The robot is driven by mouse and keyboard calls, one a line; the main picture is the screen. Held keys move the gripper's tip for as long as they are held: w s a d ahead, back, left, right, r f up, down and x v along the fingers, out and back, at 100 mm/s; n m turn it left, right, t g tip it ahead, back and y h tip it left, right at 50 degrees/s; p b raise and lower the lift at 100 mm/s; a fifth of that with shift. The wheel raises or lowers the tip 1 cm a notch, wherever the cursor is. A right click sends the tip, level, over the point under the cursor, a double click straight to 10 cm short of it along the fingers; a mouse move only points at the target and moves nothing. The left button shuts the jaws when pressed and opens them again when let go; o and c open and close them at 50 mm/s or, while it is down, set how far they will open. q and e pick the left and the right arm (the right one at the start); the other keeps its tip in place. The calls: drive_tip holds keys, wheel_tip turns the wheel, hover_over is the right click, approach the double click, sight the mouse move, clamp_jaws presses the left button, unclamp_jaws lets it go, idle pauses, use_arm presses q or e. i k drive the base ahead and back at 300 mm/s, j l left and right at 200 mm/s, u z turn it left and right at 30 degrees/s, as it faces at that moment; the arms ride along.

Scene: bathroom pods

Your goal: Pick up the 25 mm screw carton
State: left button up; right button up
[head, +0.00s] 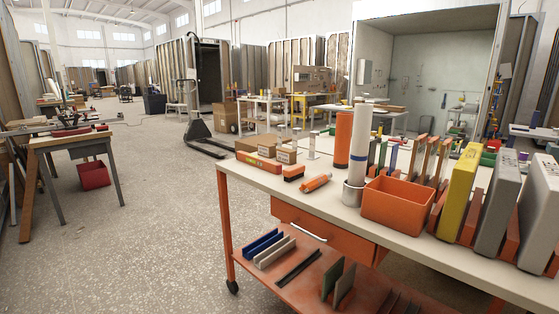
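Several small cartons sit on the left end of the white-topped workbench (320,192) in the head view. A white and brown carton (286,155) stands near the front. Another similar carton (267,151) is just left of it. The labels are too small to read, so I cannot tell which is the 25 mm screw carton. Neither of my grippers is in view.
An orange brush-like block (293,173) and an orange tube (316,183) lie near the cartons. An orange bin (398,206), tall rolls (360,140) and upright slabs (458,190) crowd the bench's right. Open speckled floor (170,210) lies left of the bench. A pallet jack (197,125) stands behind.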

sight(285, 155)
drive_tip(key=i+j+z, duration=1)
drive_tip(key=j, duration=0.4)
drive_tip(key=i+j+z, duration=0.25)
drive_tip(key=j, duration=0.2)
drive_tip(key=i+j+z, duration=0.1)
drive_tip(key=j+z, duration=0.15)
drive_tip(key=j, duration=0.2)
drive_tip(key=i+j+z, duration=0.1)
drive_tip(key=j+z, duration=0.15)
drive_tip(key=j, duration=0.25)
drive_tip(key=j+z, duration=0.25)
drive_tip(key=j, duration=0.25)
